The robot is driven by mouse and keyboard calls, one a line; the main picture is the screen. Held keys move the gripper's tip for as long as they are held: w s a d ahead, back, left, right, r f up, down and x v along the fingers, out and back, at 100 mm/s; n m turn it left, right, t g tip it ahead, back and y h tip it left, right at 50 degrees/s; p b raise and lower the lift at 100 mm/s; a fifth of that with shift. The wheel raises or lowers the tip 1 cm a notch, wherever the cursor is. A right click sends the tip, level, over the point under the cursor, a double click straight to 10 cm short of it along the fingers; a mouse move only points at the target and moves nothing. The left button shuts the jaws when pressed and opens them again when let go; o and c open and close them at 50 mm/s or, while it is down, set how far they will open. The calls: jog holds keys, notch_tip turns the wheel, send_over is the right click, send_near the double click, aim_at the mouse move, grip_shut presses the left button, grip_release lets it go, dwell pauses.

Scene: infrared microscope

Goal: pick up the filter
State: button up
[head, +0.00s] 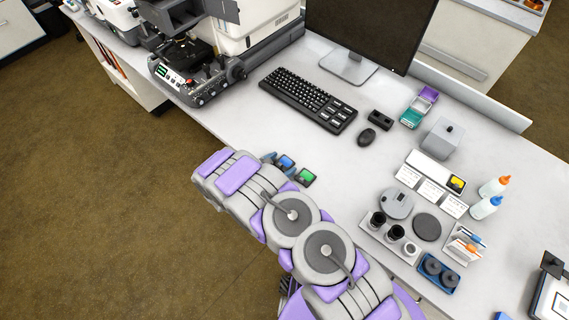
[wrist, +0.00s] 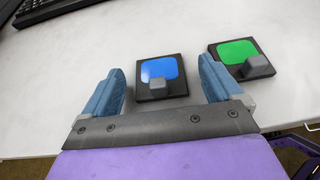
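Two small dark square filters lie on the white table, each with a small grey knob. One has a blue face; this blue filter (wrist: 162,72) is between and just beyond my gripper's fingertips in the wrist view, and it also shows in the head view (head: 286,162). The green filter (wrist: 238,54) lies to its right, beyond the right finger, and also shows in the head view (head: 305,177). My gripper (wrist: 162,78) is open, with its two blue fingers apart and nothing held. In the head view my arm hides most of the gripper.
A keyboard (head: 308,99) and a mouse (head: 367,137) lie behind the filters. A microscope (head: 195,75) stands at the back left. A tray with eyepieces (head: 408,262) and several small parts sit to the right. The table between keyboard and filters is clear.

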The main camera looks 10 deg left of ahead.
aim_at(279, 164)
jog(key=shift+a+f, duration=0.1)
jog(key=shift+a, duration=0.35)
jog(key=c, duration=0.5)
jog(key=shift+d, duration=0.45)
jog(key=c, duration=0.6)
jog(key=shift+o, duration=0.2)
jog(key=shift+a, duration=0.15)
jog(key=shift+a+r, duration=0.1)
jog(key=shift+r, duration=0.1)
jog(key=shift+a+r, duration=0.15)
jog(key=shift+r, duration=0.45)
notch_tip(279, 164, up, 2)
jog(key=shift+r+p, duration=0.2)
jog(key=shift+p, duration=0.2)
jog(key=s+d+r+p, duration=0.1)
jog(key=s+p, duration=0.1)
jog(key=s, duration=1.4)
jog(key=shift+d, duration=0.4)
